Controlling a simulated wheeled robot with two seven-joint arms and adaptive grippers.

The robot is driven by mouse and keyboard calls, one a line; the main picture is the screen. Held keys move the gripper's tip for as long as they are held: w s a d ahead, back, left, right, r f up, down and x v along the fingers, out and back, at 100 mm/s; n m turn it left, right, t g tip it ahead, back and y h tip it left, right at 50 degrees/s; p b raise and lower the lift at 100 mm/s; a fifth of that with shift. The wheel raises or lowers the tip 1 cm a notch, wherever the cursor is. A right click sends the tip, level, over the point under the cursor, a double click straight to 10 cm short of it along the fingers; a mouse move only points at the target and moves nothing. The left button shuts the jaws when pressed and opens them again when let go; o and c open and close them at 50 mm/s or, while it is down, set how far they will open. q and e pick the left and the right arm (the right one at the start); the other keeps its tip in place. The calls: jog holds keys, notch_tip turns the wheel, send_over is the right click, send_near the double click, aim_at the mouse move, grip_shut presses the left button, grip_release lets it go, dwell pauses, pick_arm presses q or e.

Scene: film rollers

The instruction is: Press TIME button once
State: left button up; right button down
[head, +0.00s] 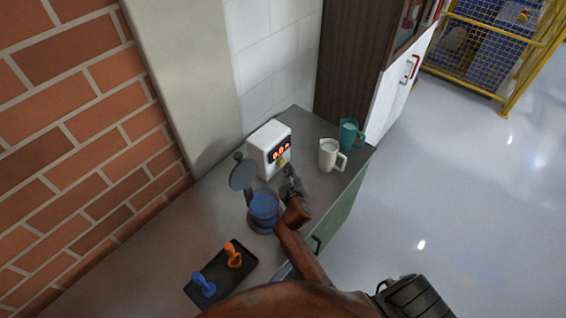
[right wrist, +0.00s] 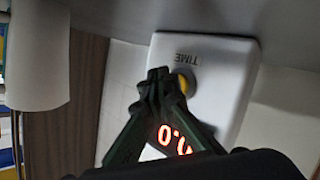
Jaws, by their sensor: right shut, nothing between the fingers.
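The white timer box (head: 268,146) stands on the counter, with a lit red-orange display on a dark panel and a yellow button (head: 281,162) below it. In the right wrist view the white box (right wrist: 222,85) appears upside down, with the word TIME beside the round yellow button (right wrist: 185,82). My right gripper (head: 289,174) is shut and empty just in front of the box. In the right wrist view its closed fingertips (right wrist: 160,78) overlap the edge of the button. I cannot tell whether they touch it. My left gripper is not in view.
A white mug (head: 328,154) and a teal mug (head: 349,135) stand right of the box. A black tray (head: 221,275) holds blue and orange handled pieces.

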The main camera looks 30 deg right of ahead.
jog(key=shift+a+f, duration=0.25)
jog(key=shift+a, duration=0.3)
jog(key=shift+s+d+p, duration=0.15)
jog(key=shift+s+p, duration=0.2)
jog(key=shift+s, duration=0.1)
jog(key=shift+s+d+r+p, duration=0.15)
jog(key=shift+s+d+p, duration=0.25)
jog(key=shift+s, duration=0.5)
jog(key=shift+s+d+r+p, duration=0.2)
jog(key=shift+s+d, duration=0.3)
jog(key=shift+s, duration=0.4)
